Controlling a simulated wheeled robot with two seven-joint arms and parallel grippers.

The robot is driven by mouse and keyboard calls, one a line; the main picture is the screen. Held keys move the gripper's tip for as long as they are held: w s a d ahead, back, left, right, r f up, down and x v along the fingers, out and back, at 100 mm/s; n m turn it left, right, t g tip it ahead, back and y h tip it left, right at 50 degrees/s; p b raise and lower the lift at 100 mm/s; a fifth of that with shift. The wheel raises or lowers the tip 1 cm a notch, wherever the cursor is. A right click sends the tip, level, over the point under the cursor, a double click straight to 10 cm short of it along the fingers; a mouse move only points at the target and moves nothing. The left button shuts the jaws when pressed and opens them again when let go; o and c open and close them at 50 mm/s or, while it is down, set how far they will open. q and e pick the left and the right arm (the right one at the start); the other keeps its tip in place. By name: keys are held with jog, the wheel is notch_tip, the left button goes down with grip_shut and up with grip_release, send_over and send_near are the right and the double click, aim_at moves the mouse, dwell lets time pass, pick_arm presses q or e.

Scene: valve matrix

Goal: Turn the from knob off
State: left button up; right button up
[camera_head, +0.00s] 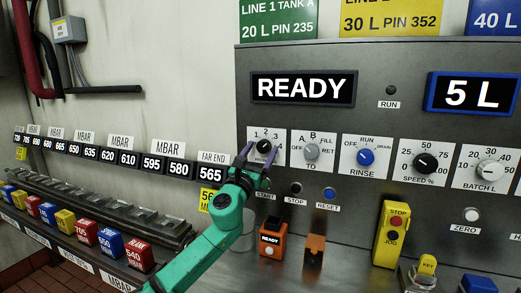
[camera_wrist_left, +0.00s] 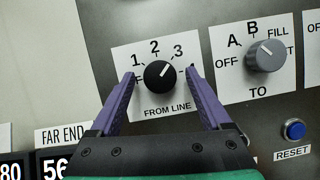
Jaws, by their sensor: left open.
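The FROM LINE knob (camera_wrist_left: 160,74) is a round black selector on a white plate, marked 1, 2, 3 along its top. Its white pointer line tilts up and right, toward 3. In the head view the knob (camera_head: 264,146) is on the left of the grey panel, partly covered by my gripper. My left gripper (camera_wrist_left: 160,79) is open, with one purple finger on each side of the knob and visible gaps between. The fingers hide the outer marks of the plate. It also shows in the head view (camera_head: 259,155), at the end of the green arm. My right gripper is not in view.
The grey TO knob (camera_head: 312,151) is just right of the FROM LINE plate, then the blue RINSE knob (camera_head: 365,157). START, STOP and RESET buttons (camera_head: 329,194) are below. An orange READY box (camera_head: 273,238) stands under the panel. A row of colored blocks (camera_head: 85,232) lies left.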

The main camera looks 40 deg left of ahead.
pick_arm(q)
grip_shut()
